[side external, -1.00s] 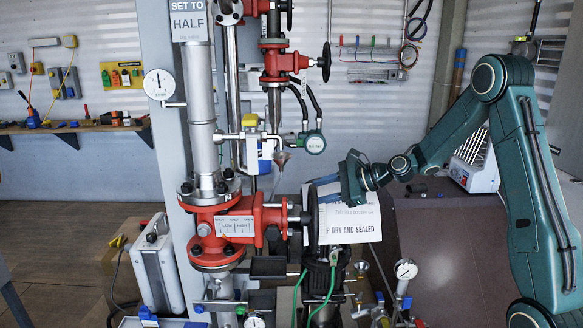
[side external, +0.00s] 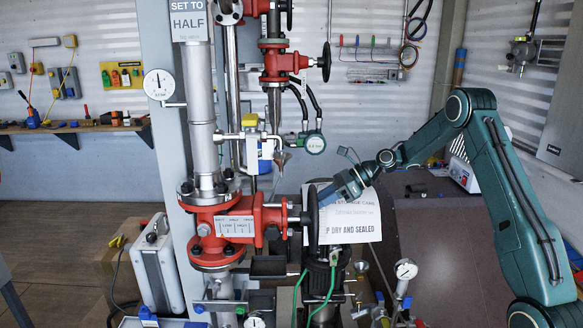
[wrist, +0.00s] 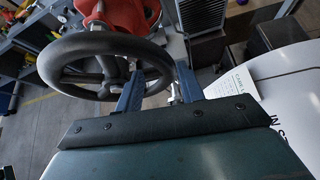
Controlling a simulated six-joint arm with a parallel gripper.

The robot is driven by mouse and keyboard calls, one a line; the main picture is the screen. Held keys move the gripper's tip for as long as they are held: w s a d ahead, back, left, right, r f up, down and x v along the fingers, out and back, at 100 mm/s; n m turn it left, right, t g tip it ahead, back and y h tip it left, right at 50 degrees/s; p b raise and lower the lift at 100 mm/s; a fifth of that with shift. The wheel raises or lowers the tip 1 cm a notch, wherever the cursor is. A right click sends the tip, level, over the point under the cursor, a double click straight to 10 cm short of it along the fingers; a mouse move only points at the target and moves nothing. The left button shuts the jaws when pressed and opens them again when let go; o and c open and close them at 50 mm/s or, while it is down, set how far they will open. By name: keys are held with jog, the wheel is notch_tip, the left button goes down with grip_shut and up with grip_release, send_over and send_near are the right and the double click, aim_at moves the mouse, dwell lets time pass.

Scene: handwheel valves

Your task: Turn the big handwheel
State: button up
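The big handwheel (side external: 312,222) is black and seen edge-on in the side view, on the right of the lower red valve (side external: 210,250). In the wrist view the handwheel (wrist: 62,85) shows its thick rim and spokes. My gripper (side external: 322,198) is at the wheel's upper right in the side view. In the wrist view its two blue fingers (wrist: 160,74) are apart, with the right part of the rim appearing between them. I cannot tell whether they touch it. A sign (side external: 189,22) reads "SET TO HALF". The valve carries a label plate (side external: 235,226).
A smaller handwheel (side external: 326,62) sits on the upper red valve. A white printed sign (side external: 350,228) hangs close behind the big wheel and gripper. A silver case (side external: 158,265) is at the left.

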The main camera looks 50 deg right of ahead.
aim_at(308, 205)
jog(key=shift+f, duration=0.15)
jog(key=shift+w+a, duration=0.1)
jog(key=shift+a, duration=0.05)
jog(key=shift+w+a, duration=0.6)
jog(key=shift+a, duration=0.05)
jog(key=shift+w+a, duration=0.55)
jog(key=shift+w, duration=0.1)
jog(key=shift+r, duration=0.2)
jog(key=c, duration=0.5)
jog(key=shift+c, duration=0.2)
